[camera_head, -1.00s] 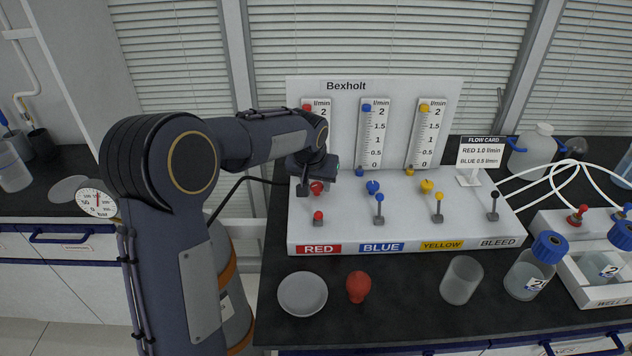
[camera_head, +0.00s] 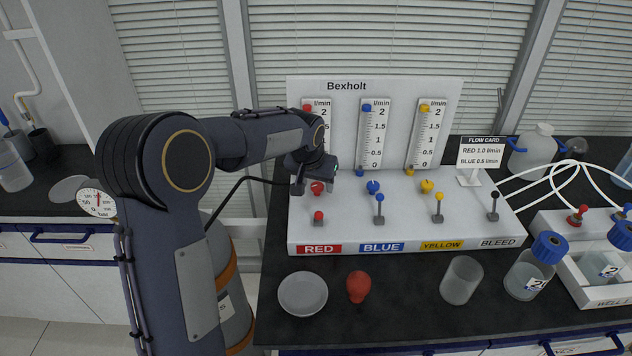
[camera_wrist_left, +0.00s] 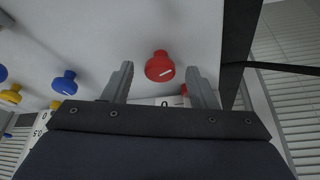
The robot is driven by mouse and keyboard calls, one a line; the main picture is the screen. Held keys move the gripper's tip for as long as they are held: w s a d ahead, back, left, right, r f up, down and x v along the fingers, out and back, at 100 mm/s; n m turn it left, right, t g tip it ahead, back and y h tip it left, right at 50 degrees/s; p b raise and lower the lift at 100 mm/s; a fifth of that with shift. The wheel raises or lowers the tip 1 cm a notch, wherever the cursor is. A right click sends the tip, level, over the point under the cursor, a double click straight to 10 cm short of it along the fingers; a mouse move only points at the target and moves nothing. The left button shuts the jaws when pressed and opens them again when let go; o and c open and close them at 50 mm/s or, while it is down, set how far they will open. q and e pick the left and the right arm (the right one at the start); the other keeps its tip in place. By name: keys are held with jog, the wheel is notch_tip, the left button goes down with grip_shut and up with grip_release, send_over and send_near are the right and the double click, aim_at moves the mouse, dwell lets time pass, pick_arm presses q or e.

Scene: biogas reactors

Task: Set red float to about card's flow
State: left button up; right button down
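The flow card (camera_head: 481,152) reads RED 1.0 l/min and BLUE 0.5 l/min. The red flow tube (camera_head: 308,112) stands at the left of the Bexholt panel, its lower part hidden by my arm. A red piece shows at its top by the 2 mark; I cannot tell whether it is the float or an end fitting. The round red knob (camera_head: 317,187) sits on the sloped panel below it. My left gripper (camera_head: 312,183) is at this knob. In the left wrist view its fingers are open, with the red knob (camera_wrist_left: 159,66) between them in the picture, apparently untouched.
The blue knob (camera_head: 373,187) and yellow knob (camera_head: 427,186) sit to the right. A red-tipped lever (camera_head: 318,217) stands just in front of the red knob. A dish (camera_head: 302,293), red bulb (camera_head: 358,287) and beaker (camera_head: 461,280) stand in front of the panel.

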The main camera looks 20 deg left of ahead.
pick_arm(q)
jog(key=v, duration=0.7)
jog(key=shift+r, duration=0.4)
jog(key=shift+s, duration=0.25)
jog(key=s+r+h+p, duration=0.1)
jog(key=s+r+h, duration=0.15)
jog(key=s, duration=1.45)
jog(key=s+d+f+h, duration=0.1)
jog(key=s+d+f, duration=0.1)
jog(key=s, duration=0.5)
jog(key=s+d+f+t+p, duration=0.1)
jog(key=s+d+f, duration=0.2)
jog(key=s, duration=0.3)
jog(key=shift+s+d+f+n+h, duration=0.15)
jog(key=shift+s+d+n+h, duration=0.2)
jog(key=shift+d, duration=0.45)
